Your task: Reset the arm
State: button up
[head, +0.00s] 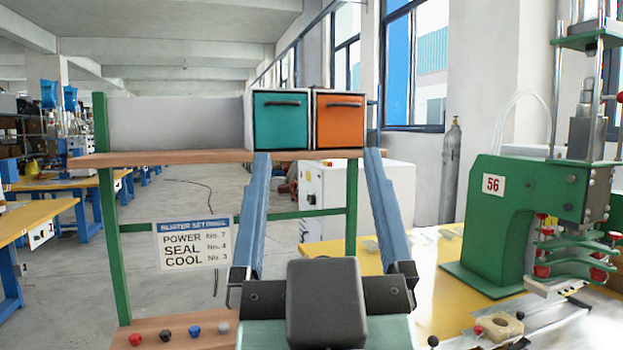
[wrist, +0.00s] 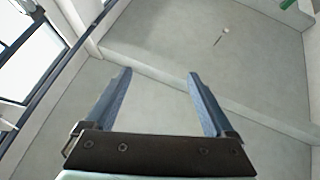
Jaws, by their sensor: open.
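My gripper (head: 316,160) is open, with its two long blue fingers wide apart and nothing between them. In the head view it stands in the middle front, fingers pointing up, in front of the shelf rack. The wrist view also shows my gripper (wrist: 158,75) open and empty, with the pale ceiling beyond its fingers. My arm below the gripper is mostly out of the picture.
A wooden shelf (head: 180,158) on green posts holds a teal drawer (head: 280,122) and an orange drawer (head: 339,120). A settings sign (head: 194,244) hangs below. Several coloured knobs line the lower board (head: 180,328). A green press (head: 520,215) stands on the yellow table (head: 440,260) at right.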

jog(key=s+r+m+t, duration=0.1)
jog(key=s+r, duration=0.3)
jog(key=r, duration=0.1)
jog(key=shift+a+t+h, duration=0.25)
jog(key=shift+t+h, duration=0.15)
